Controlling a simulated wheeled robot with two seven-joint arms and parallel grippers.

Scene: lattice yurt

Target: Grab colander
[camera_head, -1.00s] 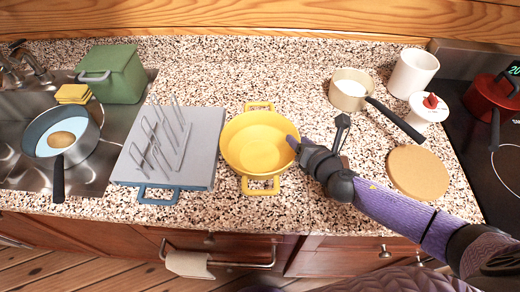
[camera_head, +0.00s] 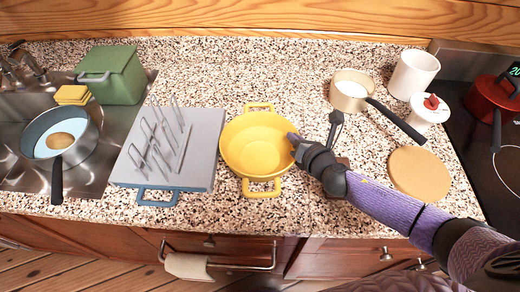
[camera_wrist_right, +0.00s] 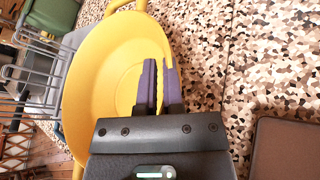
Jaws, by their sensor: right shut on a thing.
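The yellow colander (camera_head: 245,158) is a round bowl with a loop handle at its back and front. It sits on the speckled counter in the middle of the head view. In the right wrist view the colander (camera_wrist_right: 90,95) fills the left and middle. My right gripper (camera_head: 292,138) reaches in from the right. Its purple fingers (camera_wrist_right: 158,70) are shut on the colander's right rim, one finger inside the bowl. The gripper body hides part of the rim. My left gripper is not in view.
A grey rack (camera_head: 203,150) with upright prongs stands close left of the colander. A cream saucepan (camera_head: 348,100) is at the back right. A round tan board (camera_head: 420,173) lies to the right. The counter behind the colander is clear. The counter's front edge is near.

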